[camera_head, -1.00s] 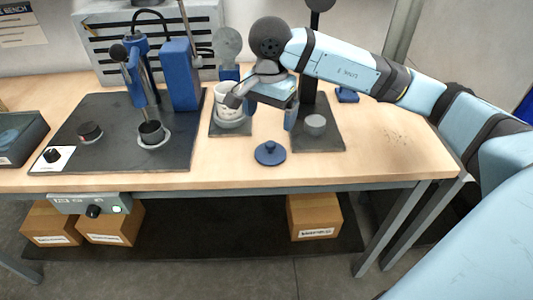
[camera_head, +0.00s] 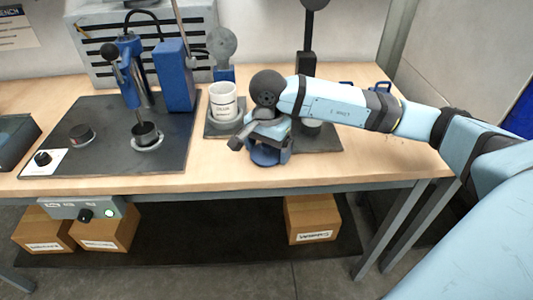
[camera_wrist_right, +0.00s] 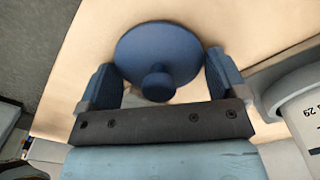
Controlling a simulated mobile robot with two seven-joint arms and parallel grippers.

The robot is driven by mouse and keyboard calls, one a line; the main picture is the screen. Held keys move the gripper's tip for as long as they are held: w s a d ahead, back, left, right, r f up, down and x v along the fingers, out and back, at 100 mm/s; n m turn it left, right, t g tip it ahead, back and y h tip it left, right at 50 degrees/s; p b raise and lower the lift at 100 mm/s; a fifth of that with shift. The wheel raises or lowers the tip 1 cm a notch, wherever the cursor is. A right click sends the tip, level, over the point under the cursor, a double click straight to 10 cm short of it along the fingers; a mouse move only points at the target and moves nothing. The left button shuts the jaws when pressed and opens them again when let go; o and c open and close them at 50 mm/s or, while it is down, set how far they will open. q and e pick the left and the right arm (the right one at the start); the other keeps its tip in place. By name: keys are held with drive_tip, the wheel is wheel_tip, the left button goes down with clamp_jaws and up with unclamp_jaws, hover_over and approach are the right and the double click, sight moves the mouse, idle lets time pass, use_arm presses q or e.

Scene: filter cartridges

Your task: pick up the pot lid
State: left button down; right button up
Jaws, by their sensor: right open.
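The pot lid is a round blue disc with a small knob on top. In the right wrist view the pot lid (camera_wrist_right: 150,48) lies on the wooden table between the two fingers of my right gripper (camera_wrist_right: 160,85), with its knob (camera_wrist_right: 158,83) nearest the palm. My right gripper is open, with nothing held. In the head view my right gripper (camera_head: 262,148) is over the pot lid (camera_head: 266,157), which is largely hidden beneath it. Whether the fingers touch the lid cannot be told. My left gripper is not in view.
A white cup (camera_head: 223,102) stands on a dark mat just behind my right gripper. A press with a blue column (camera_head: 177,75) stands on a large dark mat (camera_head: 95,155) to the left. The table's front edge (camera_head: 330,183) is close by.

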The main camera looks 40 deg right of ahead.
drive_tip(key=shift+c, duration=0.2)
drive_tip(key=c, duration=0.5)
drive_tip(key=shift+r, duration=0.1)
drive_tip(key=shift+c, duration=0.2)
